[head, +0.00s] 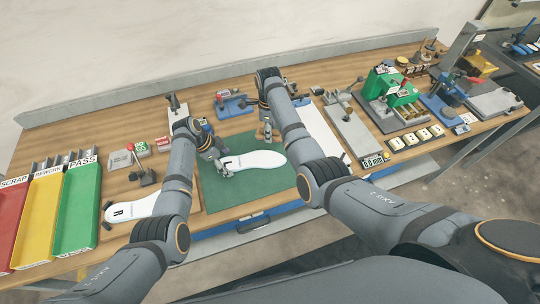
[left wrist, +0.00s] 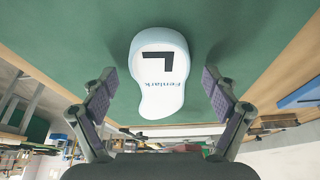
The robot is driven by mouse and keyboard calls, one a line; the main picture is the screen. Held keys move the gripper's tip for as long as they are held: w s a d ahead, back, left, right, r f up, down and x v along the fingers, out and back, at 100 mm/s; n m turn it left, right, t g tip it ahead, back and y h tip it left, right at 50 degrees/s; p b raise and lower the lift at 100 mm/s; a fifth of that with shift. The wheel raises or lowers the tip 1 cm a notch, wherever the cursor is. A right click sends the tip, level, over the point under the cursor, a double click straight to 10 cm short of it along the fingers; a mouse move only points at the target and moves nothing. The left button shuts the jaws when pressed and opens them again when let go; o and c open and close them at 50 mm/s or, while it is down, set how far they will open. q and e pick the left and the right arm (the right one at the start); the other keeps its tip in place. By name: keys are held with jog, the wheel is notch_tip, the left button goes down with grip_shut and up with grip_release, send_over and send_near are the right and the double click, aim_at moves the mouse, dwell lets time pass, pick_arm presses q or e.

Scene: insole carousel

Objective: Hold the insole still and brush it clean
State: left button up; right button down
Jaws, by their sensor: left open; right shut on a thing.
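A white insole (head: 262,159) marked L lies on the green mat (head: 225,195). It also shows in the left wrist view (left wrist: 160,95), with the L and printed lettering facing up. My left gripper (head: 222,168) is at the left end of this insole, over the marked part. Its two fingers (left wrist: 160,80) are apart, one on each side of the insole, with gaps between. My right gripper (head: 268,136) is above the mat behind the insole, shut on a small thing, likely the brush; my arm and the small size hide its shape.
A second white insole marked R (head: 120,212) lies at the left, partly behind my left arm. Red, yellow and green trays (head: 75,215) stand at the far left. Blue-and-metal fixtures (head: 232,104) and a green machine (head: 388,87) stand along the back and right. The mat's front is clear.

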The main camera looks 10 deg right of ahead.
pick_arm(q)
jog(key=v, duration=1.2)
jog(key=shift+s, duration=0.1)
pick_arm(e)
jog(key=shift+f, duration=0.1)
